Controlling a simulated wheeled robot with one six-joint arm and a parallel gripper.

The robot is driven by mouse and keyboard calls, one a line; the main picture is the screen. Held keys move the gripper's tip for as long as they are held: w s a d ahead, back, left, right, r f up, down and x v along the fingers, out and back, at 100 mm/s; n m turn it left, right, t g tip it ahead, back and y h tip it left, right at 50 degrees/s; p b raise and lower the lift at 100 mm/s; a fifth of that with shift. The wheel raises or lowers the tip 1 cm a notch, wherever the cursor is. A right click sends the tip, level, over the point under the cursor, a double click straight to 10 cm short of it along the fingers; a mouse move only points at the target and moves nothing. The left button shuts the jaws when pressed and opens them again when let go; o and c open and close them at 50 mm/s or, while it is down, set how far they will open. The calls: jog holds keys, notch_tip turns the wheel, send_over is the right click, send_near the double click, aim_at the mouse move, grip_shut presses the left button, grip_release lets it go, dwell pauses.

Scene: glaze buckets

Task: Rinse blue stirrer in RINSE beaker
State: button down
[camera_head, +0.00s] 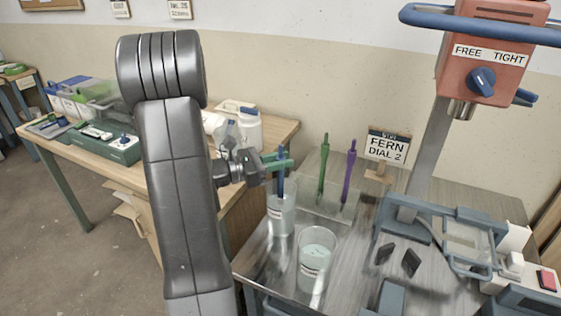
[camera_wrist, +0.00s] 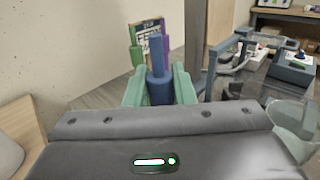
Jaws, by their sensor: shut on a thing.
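My gripper (camera_head: 278,163) is shut on the blue stirrer (camera_head: 281,184) and holds it upright. In the wrist view the blue stirrer (camera_wrist: 157,60) stands between the green fingers of my gripper (camera_wrist: 159,88). In the head view its lower part overlaps the mouth of the rear clear beaker (camera_head: 282,219) and appears to be inside it; how deep the tip reaches is unclear. A second clear beaker (camera_head: 316,262) with pale liquid stands in front, to the right. Both have labels too small to read, so I cannot tell which is RINSE.
A green stirrer (camera_head: 322,172) and a purple stirrer (camera_head: 349,175) stand upright behind the beakers. A sign reading FERN DIAL 2 (camera_head: 387,148) is behind them. A red mixer head (camera_head: 494,45) on a stand is at right. A wooden table (camera_head: 100,165) is at left.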

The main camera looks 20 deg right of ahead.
jog(key=shift+r+p, duration=0.3)
jog(key=shift+r, duration=0.45)
jog(key=shift+f, duration=0.2)
jog(key=shift+f+b, duration=1.1)
jog(key=shift+f, duration=0.15)
jog(key=shift+r, duration=0.1)
jog(key=shift+r+p, duration=1.15)
jog(key=shift+r, duration=0.2)
jog(key=shift+f, duration=0.15)
